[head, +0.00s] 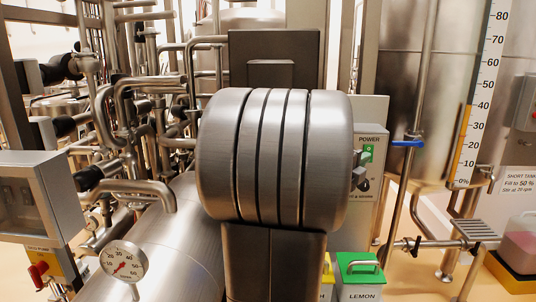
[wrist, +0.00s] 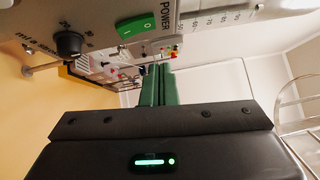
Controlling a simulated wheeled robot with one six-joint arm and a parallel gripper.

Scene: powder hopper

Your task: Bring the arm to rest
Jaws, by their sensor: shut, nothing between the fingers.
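My gripper (wrist: 158,70) shows in the wrist view, with its two green fingers together and nothing between them. Its dark body with a lit green bar fills the bottom of that view. In the head view my own metal arm, folded up close, covers the middle, and the gripper is hidden from that view. A grey control box (head: 367,215) with a green POWER switch (head: 368,152) stands just right of the arm. In the wrist view the POWER switch (wrist: 136,27) and a black knob (wrist: 70,44) lie above the fingers, apart from them.
Pipes and valves crowd the left, with a pressure gauge (head: 123,262) in front. A green LEMON canister (head: 360,272) stands below the control box. A steel tank (head: 425,115) with a percent scale (head: 482,95) and a blue valve handle (head: 408,143) is at right. A pink-filled container (head: 521,245) sits beyond.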

